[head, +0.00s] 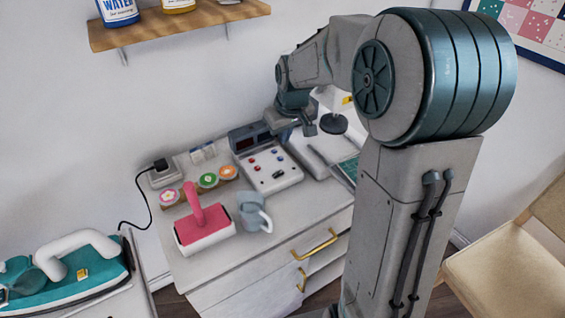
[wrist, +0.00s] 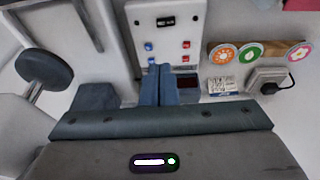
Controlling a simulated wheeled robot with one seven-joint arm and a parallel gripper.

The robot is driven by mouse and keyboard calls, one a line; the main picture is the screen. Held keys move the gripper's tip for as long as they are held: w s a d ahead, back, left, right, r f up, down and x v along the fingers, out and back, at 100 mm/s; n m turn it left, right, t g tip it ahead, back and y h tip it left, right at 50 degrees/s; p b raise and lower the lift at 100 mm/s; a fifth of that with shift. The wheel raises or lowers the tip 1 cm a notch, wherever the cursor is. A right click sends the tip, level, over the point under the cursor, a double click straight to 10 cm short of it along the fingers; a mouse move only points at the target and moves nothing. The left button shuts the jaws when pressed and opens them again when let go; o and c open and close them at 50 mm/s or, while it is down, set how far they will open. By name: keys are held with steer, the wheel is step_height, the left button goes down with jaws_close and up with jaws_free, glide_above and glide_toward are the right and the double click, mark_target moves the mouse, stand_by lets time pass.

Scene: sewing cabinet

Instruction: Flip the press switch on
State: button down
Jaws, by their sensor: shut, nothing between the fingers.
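A white control box (head: 268,168) lies on the cabinet top, with red and blue knobs or buttons and a dark display at its back. A small black switch (head: 278,174) sits near its front edge; the switch also shows at the top of the wrist view (wrist: 166,21). Whether it is on or off is too small to tell. My gripper (head: 308,127) is above the back right of the box, apart from the switch. In the wrist view, my gripper's fingers (wrist: 160,72) are together and empty, in front of the display end of the box.
A dark disc (head: 333,123) stands close right of my gripper.

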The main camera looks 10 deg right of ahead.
steer(key=shift+f, duration=0.1)
glide_toward(281, 170)
steer(key=x, duration=0.5)
steer(key=shift+w+p, duration=0.3)
steer(key=shift+p, duration=0.05)
steer(key=shift+w+f, duration=0.1)
steer(key=shift+f, duration=0.6)
